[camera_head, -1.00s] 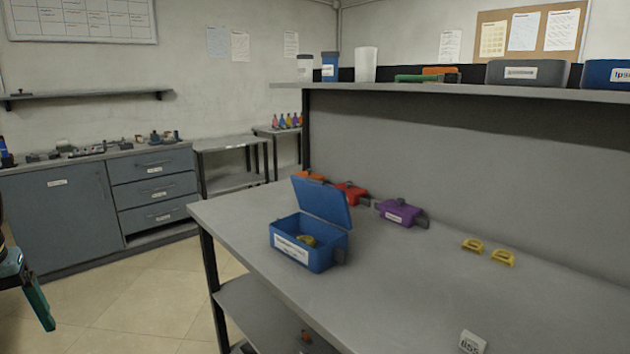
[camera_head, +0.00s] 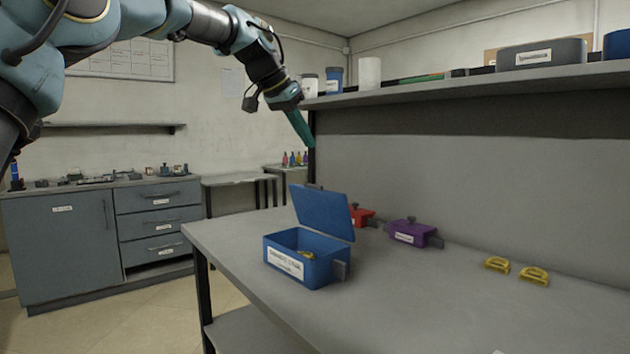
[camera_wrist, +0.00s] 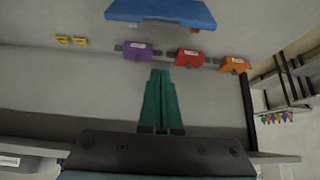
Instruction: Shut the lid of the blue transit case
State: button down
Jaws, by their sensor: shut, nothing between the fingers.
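The blue transit case (camera_head: 306,258) stands on the grey bench near its left end. Its lid (camera_head: 325,213) is raised, standing open and leaning back a little. A small yellow item (camera_head: 307,254) lies inside. My gripper (camera_head: 309,141) is in the air above and behind the case, its green fingers pointing down, apart from the lid. In the wrist view the green fingers (camera_wrist: 161,80) are together and empty. A blue panel, apparently the case lid (camera_wrist: 162,13), shows at the top of the wrist view, beyond the fingertips.
A red case (camera_head: 361,216) and a purple case (camera_head: 412,233) stand behind the blue case; an orange one (camera_wrist: 235,64) shows in the wrist view. Two yellow handles (camera_head: 515,271) lie to the right. A shelf (camera_head: 450,85) overhangs the bench's back. The bench front is clear.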

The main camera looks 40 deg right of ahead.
aim_at(312, 185)
jog(key=x, duration=0.3)
jog(key=a+x, duration=0.1)
jog(key=x, duration=0.2)
jog(key=f+p+x, duration=0.1)
jog(key=x, duration=0.1)
jog(key=shift+f, duration=0.4)
jog(key=shift+a+f, duration=0.35)
jog(key=shift+a, duration=0.4)
jog(key=shift+f, duration=0.1)
jog(key=shift+a+f+h+b, duration=0.25)
jog(key=shift+h+b, duration=0.15)
jog(key=shift+b, duration=0.55)
jog(key=shift+a+r+h+b, duration=0.15)
jog(key=shift+h+b, duration=0.15)
jog(key=shift+b, duration=0.2)
jog(key=shift+a+b, duration=0.15)
jog(key=shift+b, duration=0.2)
